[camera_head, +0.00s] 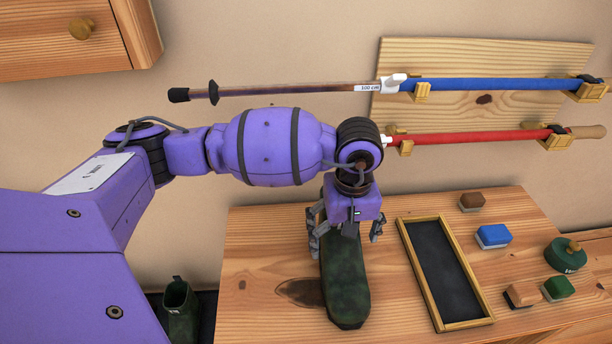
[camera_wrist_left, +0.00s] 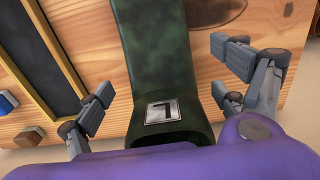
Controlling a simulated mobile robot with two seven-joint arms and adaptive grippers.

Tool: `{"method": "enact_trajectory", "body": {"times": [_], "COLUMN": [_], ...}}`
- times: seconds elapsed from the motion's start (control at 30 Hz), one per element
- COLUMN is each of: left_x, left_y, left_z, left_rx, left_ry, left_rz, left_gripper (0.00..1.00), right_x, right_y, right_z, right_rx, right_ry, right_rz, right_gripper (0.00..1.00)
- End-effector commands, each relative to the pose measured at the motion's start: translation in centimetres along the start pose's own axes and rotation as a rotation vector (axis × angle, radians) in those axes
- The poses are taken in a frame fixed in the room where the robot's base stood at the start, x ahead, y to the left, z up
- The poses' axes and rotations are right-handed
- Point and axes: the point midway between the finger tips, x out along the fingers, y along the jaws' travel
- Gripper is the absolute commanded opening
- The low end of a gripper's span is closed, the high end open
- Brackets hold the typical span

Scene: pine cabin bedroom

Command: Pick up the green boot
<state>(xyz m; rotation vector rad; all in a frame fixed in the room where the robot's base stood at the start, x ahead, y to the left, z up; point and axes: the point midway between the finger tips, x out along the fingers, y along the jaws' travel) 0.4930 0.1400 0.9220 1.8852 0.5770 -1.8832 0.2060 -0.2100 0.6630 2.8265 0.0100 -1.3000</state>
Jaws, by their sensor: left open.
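A dark green boot (camera_head: 345,284) lies on its side on the wooden bench top, its foot toward the front. My left gripper (camera_head: 345,238) is above the boot's shaft, pointing down. Its open fingers (camera_wrist_left: 160,105) stand on either side of the shaft, with gaps visible to both sides. My arm hides part of the shaft in the head view. My right gripper is not seen.
A black framed tray (camera_head: 486,322) lies close to the boot's right. Brushes, including a blue one (camera_head: 493,236), and a green round tin (camera_head: 564,256) are farther right. Another green boot (camera_head: 178,308) stands below left of the bench. Poles hang on a wall rack (camera_head: 485,50).

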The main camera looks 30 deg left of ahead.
Motion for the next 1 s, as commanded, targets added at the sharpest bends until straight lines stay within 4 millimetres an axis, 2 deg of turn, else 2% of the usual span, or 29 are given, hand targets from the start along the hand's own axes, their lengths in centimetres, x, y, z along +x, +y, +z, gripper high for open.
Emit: {"method": "enact_trajectory", "body": {"times": [0.13,0.37,1.0], "left_x": [1.4,1.5,1.4], "left_y": [0.0,0.0,0.1], "left_z": [0.0,0.0,-0.1], "left_rx": [-0.001,-0.001,0.000], "left_ry": [0.000,0.000,0.002], "left_rz": [0.001,0.001,0.003], "left_gripper": [0.89,0.89,0.07], "right_x": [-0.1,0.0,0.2], "right_y": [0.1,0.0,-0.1], "right_z": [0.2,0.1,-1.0], "right_rx": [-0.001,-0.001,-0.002], "right_ry": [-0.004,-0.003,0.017], "right_rz": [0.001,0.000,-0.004], "right_gripper": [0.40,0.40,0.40]}}
